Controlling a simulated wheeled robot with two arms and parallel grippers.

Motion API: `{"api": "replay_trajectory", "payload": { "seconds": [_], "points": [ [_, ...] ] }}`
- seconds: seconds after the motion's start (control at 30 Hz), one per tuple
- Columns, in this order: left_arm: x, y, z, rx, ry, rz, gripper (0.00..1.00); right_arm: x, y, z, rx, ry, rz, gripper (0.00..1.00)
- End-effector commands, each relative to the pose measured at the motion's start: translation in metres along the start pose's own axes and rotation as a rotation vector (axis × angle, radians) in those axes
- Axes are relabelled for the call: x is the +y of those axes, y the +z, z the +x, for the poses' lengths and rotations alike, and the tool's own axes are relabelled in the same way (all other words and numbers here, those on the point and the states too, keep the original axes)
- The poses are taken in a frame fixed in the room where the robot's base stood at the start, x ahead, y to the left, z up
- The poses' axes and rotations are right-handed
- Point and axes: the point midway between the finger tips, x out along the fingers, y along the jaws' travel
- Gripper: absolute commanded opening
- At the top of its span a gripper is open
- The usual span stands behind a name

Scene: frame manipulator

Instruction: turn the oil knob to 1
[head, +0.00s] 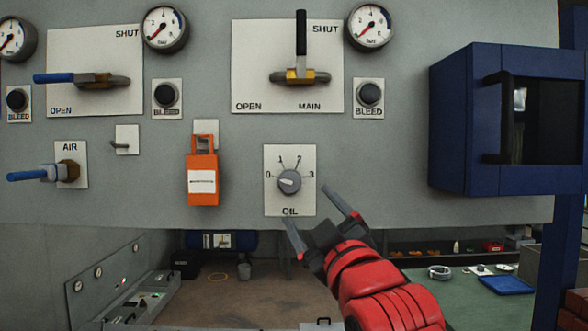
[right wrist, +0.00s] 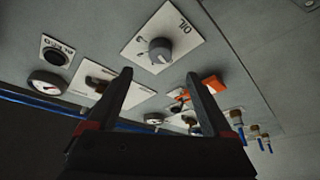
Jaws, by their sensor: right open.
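The oil knob (head: 289,181) is a round grey dial on a white plate (head: 304,207) marked 0, 1, 2, 3 and OIL. A light mark on its face lies to the left, towards 0. My right gripper (head: 309,204) is open and empty, just below and right of the knob, its fingers pointing up at the panel. In the right wrist view the knob (right wrist: 160,51) shows beyond the two spread fingertips (right wrist: 160,73), apart from them. My left gripper is not in view.
An orange tagged lockout (head: 202,178) hangs left of the oil plate. The MAIN valve handle (head: 301,34) stands upright above it. A blue box (head: 466,120) with a dark front juts out at right. The panel around the knob is flat and clear.

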Motion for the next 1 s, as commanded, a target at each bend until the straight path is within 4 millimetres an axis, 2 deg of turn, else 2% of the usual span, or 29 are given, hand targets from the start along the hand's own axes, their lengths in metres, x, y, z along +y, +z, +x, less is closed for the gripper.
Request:
{"api": "replay_trajectory", "payload": {
  "seconds": [0.03, 0.2, 0.4, 0.6, 0.87, 1.0],
  "points": [
    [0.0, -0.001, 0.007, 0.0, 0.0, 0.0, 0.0, 0.001, -0.001, 0.014, -0.006, -0.004, 0.0, 0.85],
    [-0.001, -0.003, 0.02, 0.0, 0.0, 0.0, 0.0, 0.001, -0.001, 0.052, -0.005, -0.003, 0.001, 0.85],
    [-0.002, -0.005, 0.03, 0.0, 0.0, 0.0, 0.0, 0.0, 0.0, 0.082, -0.004, -0.003, 0.001, 0.85],
    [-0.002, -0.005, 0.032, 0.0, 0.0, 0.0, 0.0, 0.0, 0.0, 0.092, 0.001, 0.001, 0.0, 0.85],
    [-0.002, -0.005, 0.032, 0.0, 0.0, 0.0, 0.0, 0.0, 0.001, 0.093, 0.0, 0.001, 0.0, 0.85],
    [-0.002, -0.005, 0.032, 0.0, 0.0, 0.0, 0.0, 0.0, 0.001, 0.093, 0.001, 0.001, 0.0, 0.6]
  ]
}}
